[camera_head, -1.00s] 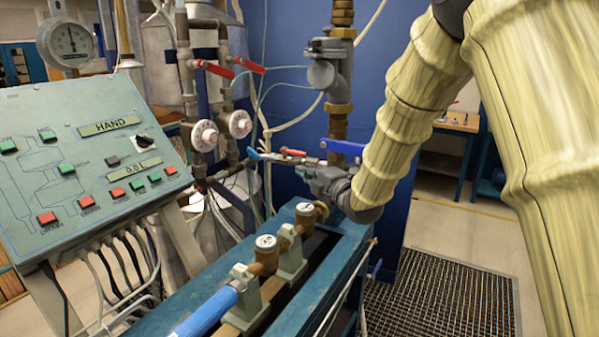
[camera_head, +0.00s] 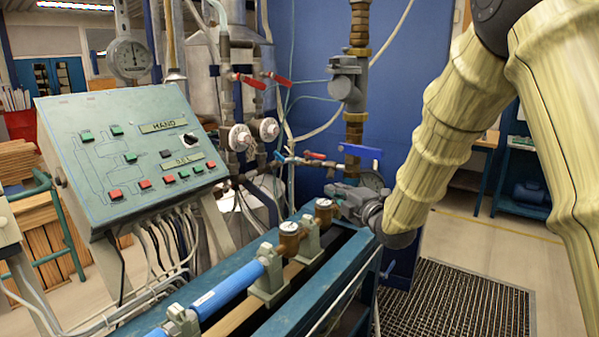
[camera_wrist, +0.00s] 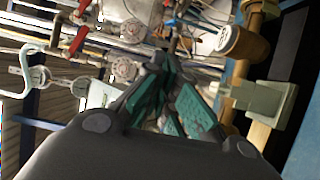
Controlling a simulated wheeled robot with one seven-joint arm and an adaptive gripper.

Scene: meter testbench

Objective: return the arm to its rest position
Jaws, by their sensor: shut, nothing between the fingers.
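My arm, in a pale yellow ribbed cover, comes down from the upper right in the head view. My gripper (camera_head: 345,200) is at its lower end, over the far end of the blue testbench (camera_head: 350,272), partly hidden by the wrist. In the wrist view my gripper (camera_wrist: 165,75) shows dark fingers with green pads, shut with nothing between them. Brass meters (camera_head: 289,238) on the bench stand to the left of my gripper. One brass meter also shows at the upper right of the wrist view (camera_wrist: 240,42).
A sloped control panel (camera_head: 130,160) stands left of the bench. Behind are pipes with red-handled valves (camera_head: 250,80), a blue-handled valve (camera_head: 362,151) and a blue wall (camera_head: 300,40). A blue tube (camera_head: 228,290) lies along the bench. A floor grate (camera_head: 455,300) is at the right, with open floor beyond.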

